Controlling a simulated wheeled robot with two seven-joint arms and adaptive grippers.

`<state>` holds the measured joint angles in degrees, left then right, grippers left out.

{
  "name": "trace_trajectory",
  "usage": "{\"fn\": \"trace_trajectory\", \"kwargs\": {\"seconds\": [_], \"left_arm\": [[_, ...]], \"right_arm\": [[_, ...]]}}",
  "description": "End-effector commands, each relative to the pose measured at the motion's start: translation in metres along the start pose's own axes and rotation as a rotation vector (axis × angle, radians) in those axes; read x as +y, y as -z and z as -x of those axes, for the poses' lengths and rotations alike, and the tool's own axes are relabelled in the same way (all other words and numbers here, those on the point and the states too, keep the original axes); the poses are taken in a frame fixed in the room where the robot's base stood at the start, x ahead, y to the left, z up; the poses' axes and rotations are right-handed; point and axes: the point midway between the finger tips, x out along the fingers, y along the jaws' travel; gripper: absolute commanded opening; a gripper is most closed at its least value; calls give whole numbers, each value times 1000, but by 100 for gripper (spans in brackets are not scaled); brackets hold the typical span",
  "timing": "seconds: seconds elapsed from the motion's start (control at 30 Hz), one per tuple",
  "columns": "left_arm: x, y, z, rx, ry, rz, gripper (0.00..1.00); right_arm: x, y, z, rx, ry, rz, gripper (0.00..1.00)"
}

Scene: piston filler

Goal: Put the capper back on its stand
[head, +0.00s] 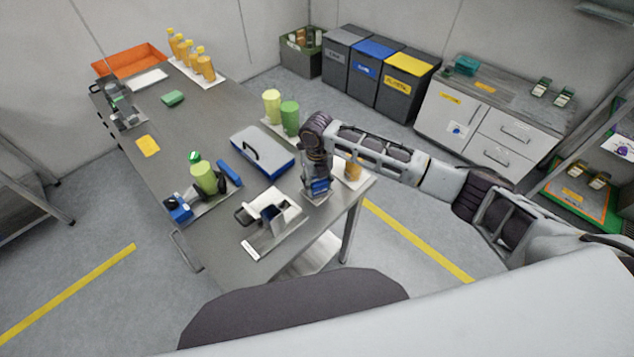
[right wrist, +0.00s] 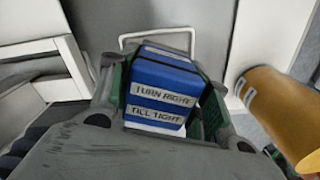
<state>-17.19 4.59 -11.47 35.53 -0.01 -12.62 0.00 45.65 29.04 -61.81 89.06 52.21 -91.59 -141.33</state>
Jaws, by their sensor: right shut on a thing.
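My right gripper (head: 318,188) is shut on the blue capper (head: 319,186) above the near right corner of the steel table. In the right wrist view the capper (right wrist: 162,90) sits between the green-edged fingers, with labels reading "TURN RIGHT" and "TILL TIGHT". A white cradle-like holder (head: 285,214), which looks like the stand, is on the table just left of the gripper. The capper is apart from it. Whether the capper's lower end touches the table is hard to tell. My left gripper is not in view.
An orange bottle (head: 353,168) stands close right of the gripper; it also shows in the right wrist view (right wrist: 285,110). A blue-and-white case (head: 262,158) and green containers (head: 290,118) are behind. A light green container (head: 203,178) stands among blue fixtures at left.

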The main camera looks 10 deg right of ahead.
Motion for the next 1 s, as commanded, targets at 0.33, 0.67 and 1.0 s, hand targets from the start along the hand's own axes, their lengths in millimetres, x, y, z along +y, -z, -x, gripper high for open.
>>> {"fn": "trace_trajectory", "kwargs": {"seconds": [0.33,0.67,1.0], "left_arm": [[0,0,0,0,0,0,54],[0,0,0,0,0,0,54],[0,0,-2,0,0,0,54]], "right_arm": [[0,0,-2,0,0,0,62],[0,0,-2,0,0,0,69],[0,0,11,-1,-1,0,69]]}}
